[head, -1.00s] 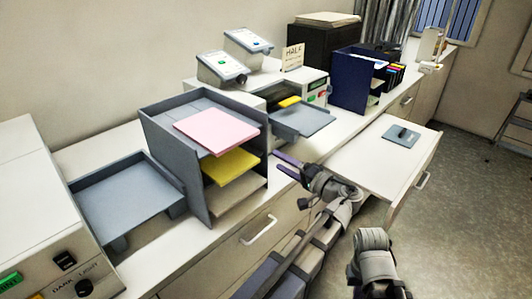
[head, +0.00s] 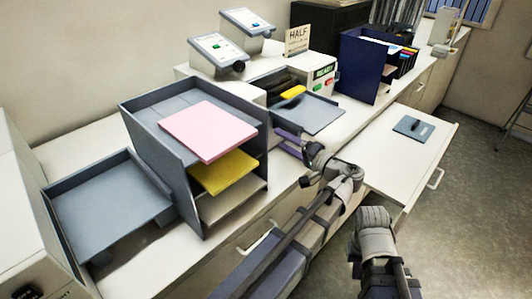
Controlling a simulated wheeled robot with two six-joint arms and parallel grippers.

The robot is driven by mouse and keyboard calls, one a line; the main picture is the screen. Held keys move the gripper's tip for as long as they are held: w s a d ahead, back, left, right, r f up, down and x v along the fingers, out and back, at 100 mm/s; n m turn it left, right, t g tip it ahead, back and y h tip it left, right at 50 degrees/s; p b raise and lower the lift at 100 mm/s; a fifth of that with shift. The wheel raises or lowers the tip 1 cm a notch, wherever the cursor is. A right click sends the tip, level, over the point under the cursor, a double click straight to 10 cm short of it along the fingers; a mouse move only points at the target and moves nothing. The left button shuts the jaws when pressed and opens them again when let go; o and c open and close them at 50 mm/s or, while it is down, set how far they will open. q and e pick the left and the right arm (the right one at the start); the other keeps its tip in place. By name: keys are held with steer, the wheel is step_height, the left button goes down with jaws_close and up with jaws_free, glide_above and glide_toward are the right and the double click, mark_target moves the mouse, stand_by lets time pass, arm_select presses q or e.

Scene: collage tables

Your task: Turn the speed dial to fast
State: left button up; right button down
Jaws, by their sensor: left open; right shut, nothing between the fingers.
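Two tilted control panels with small screens stand on the white machine at the back: the nearer panel (head: 215,51) and the farther panel (head: 246,22). Each has a dark knob at its right side, the nearer knob (head: 239,66) and the farther knob (head: 267,34). Their markings are too small to read, so I cannot tell which is the speed dial or its setting. My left gripper (head: 289,143) has its two purple fingers apart and empty, in front of the machine's output tray (head: 313,115). Only grey links of my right arm show; its fingers are not visible.
A grey paper rack (head: 133,135) with pink, yellow and pale sheets stands left of my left gripper. A sign reading HALF (head: 297,40) stands behind the machine. A blue organizer (head: 362,65) is to the right.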

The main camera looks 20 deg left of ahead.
arm_select(q)
step_height(320, 180, down, 9)
steer(key=b, duration=0.8)
steer(key=shift+s+b, duration=0.1)
steer(key=shift+b, duration=0.2)
steer(key=shift+x, duration=3.85)
jaws_close()
